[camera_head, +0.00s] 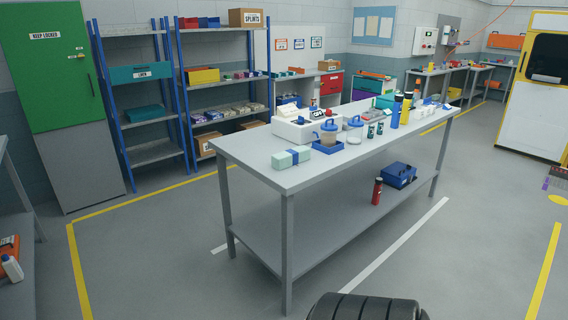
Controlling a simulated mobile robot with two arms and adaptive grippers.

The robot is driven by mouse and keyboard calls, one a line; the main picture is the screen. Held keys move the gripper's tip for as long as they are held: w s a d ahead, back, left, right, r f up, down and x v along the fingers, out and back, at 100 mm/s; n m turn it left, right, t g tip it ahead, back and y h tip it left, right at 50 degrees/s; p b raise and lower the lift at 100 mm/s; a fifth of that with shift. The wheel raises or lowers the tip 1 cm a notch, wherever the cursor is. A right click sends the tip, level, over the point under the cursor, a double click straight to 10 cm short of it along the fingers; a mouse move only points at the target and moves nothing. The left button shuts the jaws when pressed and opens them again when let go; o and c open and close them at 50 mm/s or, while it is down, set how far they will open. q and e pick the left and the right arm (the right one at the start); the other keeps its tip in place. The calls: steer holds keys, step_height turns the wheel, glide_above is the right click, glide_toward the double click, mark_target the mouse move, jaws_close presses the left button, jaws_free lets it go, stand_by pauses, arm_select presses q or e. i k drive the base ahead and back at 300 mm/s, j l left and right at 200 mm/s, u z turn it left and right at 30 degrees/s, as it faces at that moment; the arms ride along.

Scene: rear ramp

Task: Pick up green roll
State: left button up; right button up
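A blue tray (328,149), a white box (293,133), cups and several bottles stand beyond the bundle. A red bottle (377,191) and a blue case (399,175) sit on the lower shelf. Open floor (180,260) lies left of the table.

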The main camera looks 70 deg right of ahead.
mark_target(282, 161)
steer(key=z, duration=2.2)
steer(key=i+j+z, duration=0.35)
steer(key=i, duration=0.4)
steer(key=i+j+z, duration=0.3)
steer(key=i+j, duration=0.35)
steer(key=j, duration=0.1)
